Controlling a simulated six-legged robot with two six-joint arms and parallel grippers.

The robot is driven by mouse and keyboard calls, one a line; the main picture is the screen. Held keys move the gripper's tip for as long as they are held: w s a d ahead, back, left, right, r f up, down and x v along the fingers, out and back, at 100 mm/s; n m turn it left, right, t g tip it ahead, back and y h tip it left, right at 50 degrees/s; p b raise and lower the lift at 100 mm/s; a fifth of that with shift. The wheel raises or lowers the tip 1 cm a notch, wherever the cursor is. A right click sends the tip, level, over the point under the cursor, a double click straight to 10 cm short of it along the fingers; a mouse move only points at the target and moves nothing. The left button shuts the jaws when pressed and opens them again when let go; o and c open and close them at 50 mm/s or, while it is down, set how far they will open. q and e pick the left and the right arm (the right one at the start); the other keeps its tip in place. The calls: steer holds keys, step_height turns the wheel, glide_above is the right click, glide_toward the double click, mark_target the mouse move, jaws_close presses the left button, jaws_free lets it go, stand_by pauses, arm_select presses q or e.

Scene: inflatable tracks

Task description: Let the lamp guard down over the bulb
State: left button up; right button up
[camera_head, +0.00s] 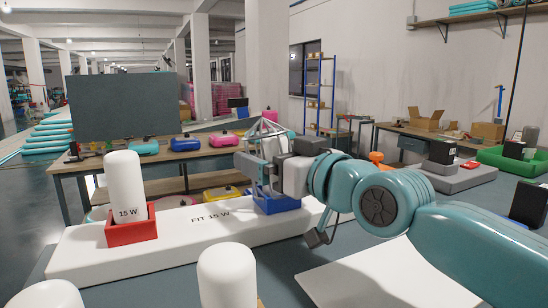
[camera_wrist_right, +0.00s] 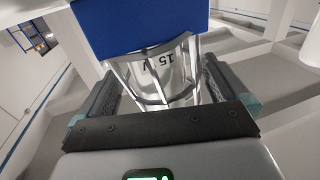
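The lamp guard (camera_head: 268,124) is a grey wire cage with a pointed top, above the blue socket (camera_head: 277,205) on the white "FIT 15 W" base (camera_head: 185,238). In the right wrist view the guard (camera_wrist_right: 150,88) surrounds a white bulb (camera_wrist_right: 172,66) marked 15 W, by the blue socket (camera_wrist_right: 140,22). My right gripper (camera_head: 262,165) has a finger on each side of the guard and looks shut on it. I cannot tell whether the guard's lower ring touches the socket. My left gripper is not in view.
Another white bulb (camera_head: 125,190) marked 15 W stands upright in a red socket (camera_head: 131,229) at the base's left end. White rounded tops (camera_head: 227,272) rise at the near edge. A white sheet (camera_head: 385,272) lies under my right arm. Workbenches stand behind.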

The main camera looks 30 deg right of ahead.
steer(key=s+d+b, duration=0.1)
steer(key=s+d, duration=0.1)
steer(key=s, duration=1.4)
steer(key=shift+d+b, duration=0.3)
steer(key=shift+d, duration=0.1)
steer(key=shift+s, duration=0.15)
